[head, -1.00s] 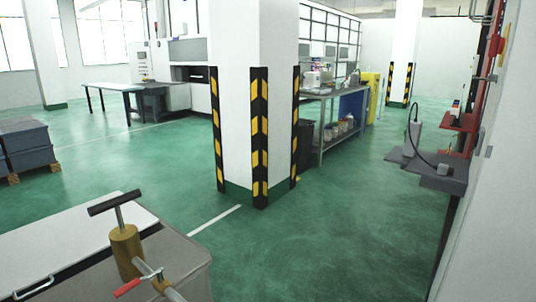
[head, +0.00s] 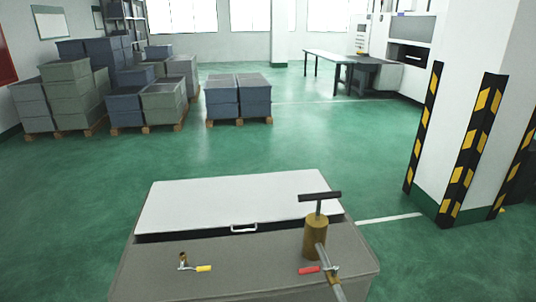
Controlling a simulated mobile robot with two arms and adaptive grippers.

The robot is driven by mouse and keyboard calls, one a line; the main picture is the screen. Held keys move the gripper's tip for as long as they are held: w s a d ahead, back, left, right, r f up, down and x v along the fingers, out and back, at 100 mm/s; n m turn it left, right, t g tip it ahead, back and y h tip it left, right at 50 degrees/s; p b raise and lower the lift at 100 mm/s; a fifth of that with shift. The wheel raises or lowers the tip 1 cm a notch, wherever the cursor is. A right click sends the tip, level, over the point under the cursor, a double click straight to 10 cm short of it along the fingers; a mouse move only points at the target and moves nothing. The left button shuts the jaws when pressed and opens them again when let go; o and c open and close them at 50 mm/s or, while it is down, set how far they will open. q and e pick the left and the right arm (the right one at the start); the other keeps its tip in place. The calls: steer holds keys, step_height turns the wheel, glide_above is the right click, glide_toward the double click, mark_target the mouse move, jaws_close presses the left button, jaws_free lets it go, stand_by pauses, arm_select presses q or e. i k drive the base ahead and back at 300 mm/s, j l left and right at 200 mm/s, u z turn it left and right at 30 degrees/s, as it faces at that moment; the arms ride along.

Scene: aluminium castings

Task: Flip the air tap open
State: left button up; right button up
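On the grey cabinet top (head: 255,265) there are two small lever taps; I cannot tell from the picture which is the air tap. One has a red lever (head: 309,270) pointing left from a brass fitting (head: 333,272) on a pale pipe (head: 322,256). The other has a yellow lever (head: 203,268) pointing right from a small brass fitting (head: 183,261). A brass cylinder with a black T-handle (head: 315,238) stands beside the pipe. Neither of my grippers is in view.
A white panel with a handle (head: 225,203) lies at the cabinet's far side. Stacked grey and blue crates (head: 75,95) stand at the back left. A striped pillar (head: 472,140) stands to the right. Green floor (head: 240,150) between is clear.

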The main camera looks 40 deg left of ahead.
mark_target(208, 267)
steer(key=u, duration=1.95)
